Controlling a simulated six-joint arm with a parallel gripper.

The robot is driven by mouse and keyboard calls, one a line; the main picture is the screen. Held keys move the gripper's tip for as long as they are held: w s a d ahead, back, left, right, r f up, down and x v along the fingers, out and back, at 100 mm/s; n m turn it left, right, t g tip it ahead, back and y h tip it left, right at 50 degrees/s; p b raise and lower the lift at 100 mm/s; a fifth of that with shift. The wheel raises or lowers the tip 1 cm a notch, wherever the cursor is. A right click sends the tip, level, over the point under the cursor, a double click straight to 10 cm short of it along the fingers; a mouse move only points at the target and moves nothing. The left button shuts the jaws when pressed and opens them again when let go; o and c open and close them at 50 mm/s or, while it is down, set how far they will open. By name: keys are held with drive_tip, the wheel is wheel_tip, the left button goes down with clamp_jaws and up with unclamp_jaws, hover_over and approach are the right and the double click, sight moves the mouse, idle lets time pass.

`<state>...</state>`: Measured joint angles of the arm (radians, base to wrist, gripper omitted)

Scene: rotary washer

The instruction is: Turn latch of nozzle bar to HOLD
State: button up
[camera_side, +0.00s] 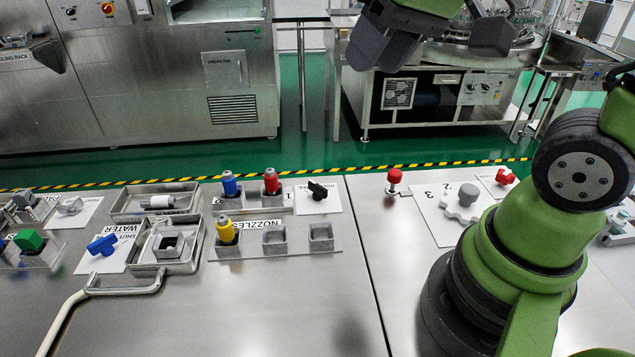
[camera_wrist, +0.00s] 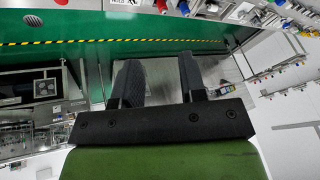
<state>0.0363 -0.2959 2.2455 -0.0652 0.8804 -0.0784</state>
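The latch (camera_side: 317,190) is a small black handle on a white card, at the right end of the nozzle bar (camera_side: 288,203). The card's print is too small to read surely in the side view. The bar holds a blue nozzle (camera_side: 229,184) and a red nozzle (camera_side: 271,181), both upright. My gripper (camera_wrist: 159,68) is open and empty, its two dark fingers apart in the wrist view. In the side view it is high at the top, over the floor beyond the table and away from the latch. A card at the wrist view's top edge (camera_wrist: 122,3) is cut off.
A rack (camera_side: 297,254) marked NOZZLES holds a yellow nozzle (camera_side: 226,231) beside two empty sockets. A red button (camera_side: 394,177) stands right of the latch. Metal trays (camera_side: 155,214) and a blue handle (camera_side: 102,245) lie left. The table's front middle is clear.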

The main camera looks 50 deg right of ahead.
drive_tip(key=w+d+f+n+g, duration=0.1)
drive_tip(key=w+d+f+g, duration=0.2)
drive_tip(key=w+f, duration=0.65)
drive_tip(key=n+g+h, duration=0.1)
drive_tip(key=g, duration=0.1)
hover_over(317, 186)
wheel_tip(317, 186, down, 9)
wheel_tip(317, 186, down, 10)
drive_tip(key=shift+d+f, duration=0.1)
clamp_jaws()
